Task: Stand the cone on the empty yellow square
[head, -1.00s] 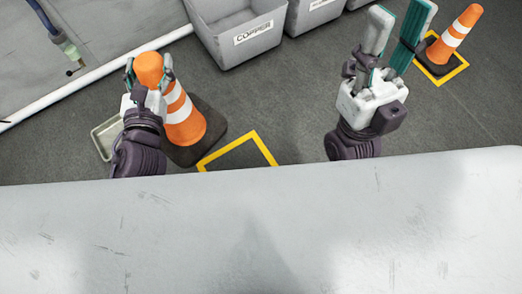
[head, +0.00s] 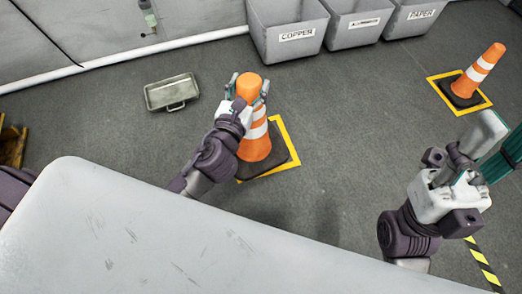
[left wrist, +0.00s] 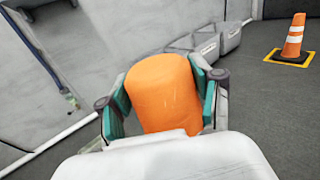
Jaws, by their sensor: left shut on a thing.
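An orange cone with white bands and a dark base (head: 255,145) is upright at the middle of the head view. My left gripper (head: 246,88) is shut on its top, which fills the middle of the left wrist view (left wrist: 163,95). The cone's base overlaps a yellow square outline (head: 288,134); its edges show at the right and front of the base. Whether the base touches the floor I cannot tell. My right gripper (head: 490,150) is at the right edge with its fingers apart and nothing between them.
A second cone (head: 477,72) stands on another yellow square (head: 434,83) at the right. Grey bins labelled COPPER (head: 290,45) and PAPER (head: 408,22) line the back. A grey tray (head: 171,92) lies on the floor to the left. Yellow-black tape (head: 483,262) runs at lower right.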

